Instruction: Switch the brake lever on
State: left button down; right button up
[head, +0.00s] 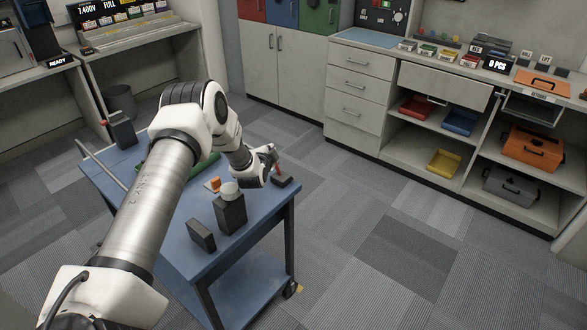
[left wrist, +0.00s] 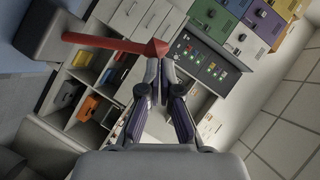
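The brake lever is a red handle (head: 277,168) on a small dark base (head: 284,180) at the right corner of the blue cart. In the left wrist view its red bar (left wrist: 108,43) runs across the upper left from a grey block (left wrist: 45,30) and ends in a pointed head. My left gripper (head: 270,159) is beside the handle. In the left wrist view its fingers (left wrist: 160,66) are close together with nothing visible between them, and the tips lie just by the lever's head. Whether they touch it I cannot tell. My right gripper is out of view.
The blue cart (head: 254,212) also carries a dark box with a pale round top (head: 230,208), a dark block (head: 201,235) and a small orange item (head: 215,184). Shelves with coloured bins (head: 444,163) stand at the back right. The carpet right of the cart is clear.

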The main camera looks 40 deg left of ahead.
pick_arm(q)
notch_tip(320, 180, up, 10)
dwell(0.4)
jog(key=shift+f, duration=0.15)
dwell(0.3)
